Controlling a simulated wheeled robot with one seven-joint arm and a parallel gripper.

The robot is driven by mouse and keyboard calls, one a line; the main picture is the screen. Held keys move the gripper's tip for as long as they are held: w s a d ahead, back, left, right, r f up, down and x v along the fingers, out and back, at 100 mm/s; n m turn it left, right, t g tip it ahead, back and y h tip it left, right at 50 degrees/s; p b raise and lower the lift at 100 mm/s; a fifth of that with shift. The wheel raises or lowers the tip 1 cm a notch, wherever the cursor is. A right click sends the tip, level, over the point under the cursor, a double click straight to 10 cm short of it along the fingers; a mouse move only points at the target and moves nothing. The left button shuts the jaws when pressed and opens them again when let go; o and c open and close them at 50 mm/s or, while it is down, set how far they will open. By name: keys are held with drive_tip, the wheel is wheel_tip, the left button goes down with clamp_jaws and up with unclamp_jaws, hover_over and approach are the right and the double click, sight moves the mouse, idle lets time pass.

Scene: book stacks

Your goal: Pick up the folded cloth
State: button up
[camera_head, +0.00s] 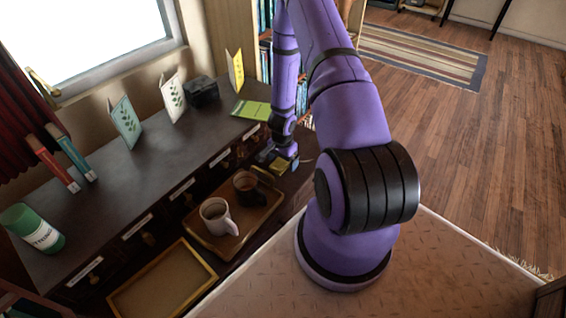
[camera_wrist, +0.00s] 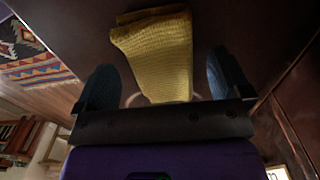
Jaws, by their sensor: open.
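The folded cloth (camera_wrist: 158,55) is yellow and ribbed. In the wrist view it lies on a dark surface at the upper middle, its lower end between my two fingers. My gripper (camera_wrist: 162,82) is open, with one dark finger on each side of the cloth and a gap on both sides. In the head view my gripper (camera_head: 282,160) is at the right end of the dark cabinet, pointing down. A small yellow patch of the cloth (camera_head: 279,165) shows there, mostly hidden by my gripper.
A wooden tray (camera_head: 232,243) with a white mug (camera_head: 217,216) and a dark mug (camera_head: 246,184) stands left of my gripper. Behind are a green booklet (camera_head: 251,109), a black box (camera_head: 202,91) and standing cards (camera_head: 125,121). A second tray (camera_head: 163,284) lies nearer.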

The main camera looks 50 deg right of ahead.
drive_tip(key=shift+f, duration=0.35)
drive_tip(key=c, duration=1.1)
drive_tip(key=shift+o, duration=0.2)
drive_tip(key=shift+r, duration=0.2)
